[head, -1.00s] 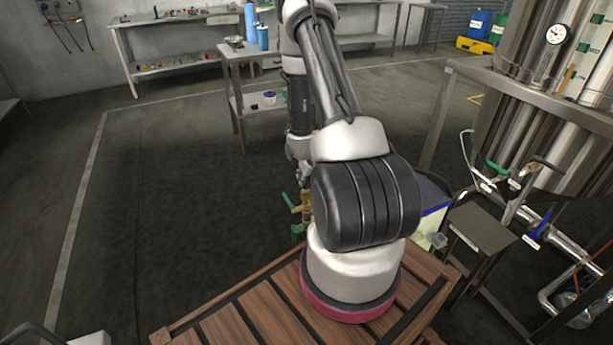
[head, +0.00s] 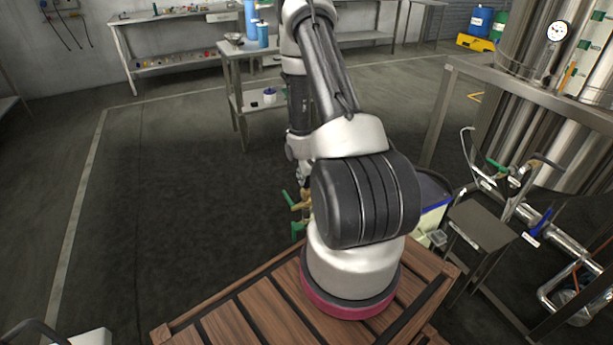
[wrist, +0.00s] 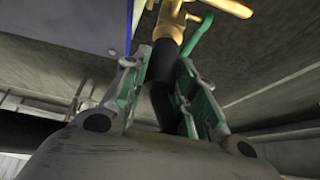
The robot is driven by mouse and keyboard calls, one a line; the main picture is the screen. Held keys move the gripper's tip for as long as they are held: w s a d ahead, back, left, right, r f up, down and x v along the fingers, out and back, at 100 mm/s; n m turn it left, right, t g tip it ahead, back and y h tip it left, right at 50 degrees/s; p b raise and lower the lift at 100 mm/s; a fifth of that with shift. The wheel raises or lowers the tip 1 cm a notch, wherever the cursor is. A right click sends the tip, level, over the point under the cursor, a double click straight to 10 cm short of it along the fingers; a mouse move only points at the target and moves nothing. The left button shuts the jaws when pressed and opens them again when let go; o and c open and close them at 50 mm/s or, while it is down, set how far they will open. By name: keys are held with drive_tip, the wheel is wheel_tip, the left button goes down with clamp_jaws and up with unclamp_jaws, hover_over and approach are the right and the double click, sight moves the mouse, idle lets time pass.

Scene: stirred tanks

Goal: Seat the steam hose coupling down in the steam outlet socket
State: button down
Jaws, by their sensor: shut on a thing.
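In the wrist view my gripper (wrist: 162,75) is shut on a dark, rounded piece (wrist: 160,62), which looks like the steam hose coupling; its lower part bends away between the fingers. Just beyond the fingertips, and lined up with the dark piece, is a brass fitting (wrist: 171,27) with a brass lever, which may be the steam outlet. A green handle (wrist: 198,36) is beside it. I cannot tell whether coupling and fitting touch or are seated. In the head view brass and green fittings (head: 299,203) show left of my arm; my arm hides most of the gripper and the coupling.
A blue-rimmed pale bin (head: 433,212) and a small metal stand (head: 481,226) are right of my arm. A steel frame with tanks and pipes (head: 545,235) stands farther right. A side table (head: 243,100) is behind. The floor on the left is clear.

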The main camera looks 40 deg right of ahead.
drive_tip(key=c, duration=0.6)
unclamp_jaws()
drive_tip(key=shift+r, duration=0.1)
drive_tip(key=shift+r, duration=3.95)
